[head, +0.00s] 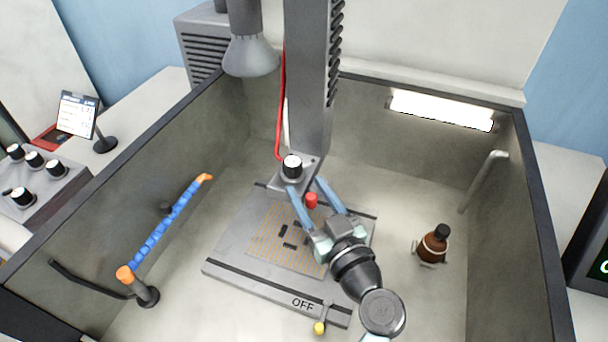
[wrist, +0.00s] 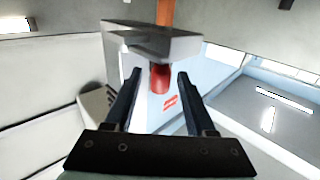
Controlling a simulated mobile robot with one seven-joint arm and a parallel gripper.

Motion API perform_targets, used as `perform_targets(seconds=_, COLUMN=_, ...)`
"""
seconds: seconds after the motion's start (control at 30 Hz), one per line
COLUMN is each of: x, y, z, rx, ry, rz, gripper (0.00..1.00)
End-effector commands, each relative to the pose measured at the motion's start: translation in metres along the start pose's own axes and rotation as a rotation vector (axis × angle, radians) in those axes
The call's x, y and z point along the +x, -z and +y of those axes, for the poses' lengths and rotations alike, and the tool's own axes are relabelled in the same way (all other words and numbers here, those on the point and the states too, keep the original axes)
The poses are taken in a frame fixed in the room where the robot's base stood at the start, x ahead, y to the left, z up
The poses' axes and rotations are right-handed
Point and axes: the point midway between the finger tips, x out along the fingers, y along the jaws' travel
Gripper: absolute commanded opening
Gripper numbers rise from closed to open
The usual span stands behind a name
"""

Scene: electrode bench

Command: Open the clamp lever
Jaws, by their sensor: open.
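My gripper (head: 307,186) is open, its two blue fingers reaching up toward the lower end of the grey column (head: 308,90). A red cylindrical piece (head: 311,200) shows between the fingers. In the wrist view the red piece (wrist: 160,78) hangs under a grey block (wrist: 150,40), between the dark fingertips of my gripper (wrist: 159,76); I cannot tell if they touch it. A black knob with a white top (head: 292,166) sits on the column's lower end. A small lever with a yellow ball (head: 320,328) is at the plate's front edge, by the word OFF.
The grey base plate (head: 232,262) has a patterned area with small dark slots. A brown bottle (head: 433,246) stands to the right. A blue hose with orange ends (head: 165,230) is at the left. Dark-rimmed walls enclose the bench; a lamp-like cone (head: 250,55) hangs above.

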Motion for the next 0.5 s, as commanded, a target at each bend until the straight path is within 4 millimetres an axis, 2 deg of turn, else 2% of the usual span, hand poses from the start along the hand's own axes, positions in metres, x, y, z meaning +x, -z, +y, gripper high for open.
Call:
perform_targets(seconds=0.2, x=0.021, y=0.001, z=0.000, rx=0.000, ry=0.001, rz=0.001, gripper=0.56)
perform_targets(seconds=0.5, x=0.025, y=0.000, z=0.000, rx=0.001, ry=0.000, rz=0.001, gripper=0.56)
